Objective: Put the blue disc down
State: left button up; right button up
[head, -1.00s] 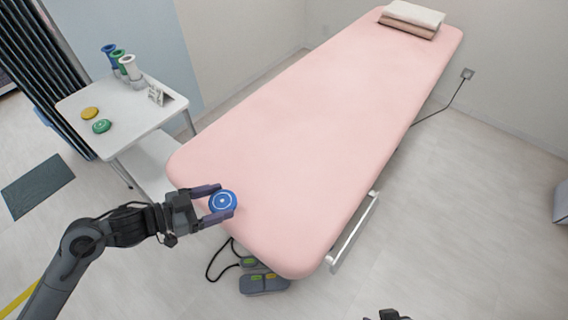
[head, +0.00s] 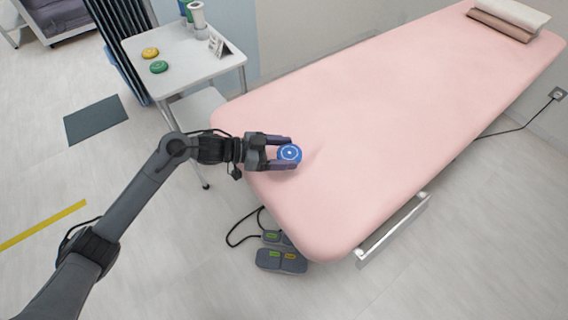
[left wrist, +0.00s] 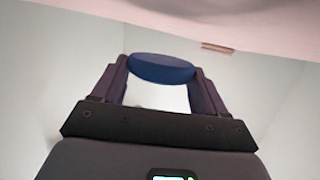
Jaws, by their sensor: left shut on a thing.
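The blue disc (head: 289,153) is between the fingers of my left gripper (head: 283,153), which is shut on it. In the head view the disc appears over the near left end of the pink treatment bed (head: 370,120). In the left wrist view the disc (left wrist: 162,68) sits between the two fingertips, and a pink surface shows along the top edge. I cannot tell whether the disc touches the bed. My right gripper is not in view.
A foot pedal (head: 281,260) lies on the floor below the bed's near end. Most of the bed top is clear.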

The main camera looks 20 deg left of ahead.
pick_arm(q)
jog(key=shift+f+b, duration=1.35)
jog(key=shift+f, duration=0.75)
jog(key=shift+r, duration=0.1)
jog(key=shift+w, duration=0.1)
jog(key=o, duration=1.1)
jog(key=shift+f, duration=0.2)
jog(key=shift+c, duration=0.2)
jog(key=shift+r, duration=0.2)
jog(key=p+v, duration=0.4)
jog(key=v, duration=0.6)
jog(key=shift+s+a+r+p, duration=0.1)
jog(key=shift+s+a+p, duration=0.1)
jog(key=shift+p, duration=0.1)
jog(key=shift+v, duration=0.75)
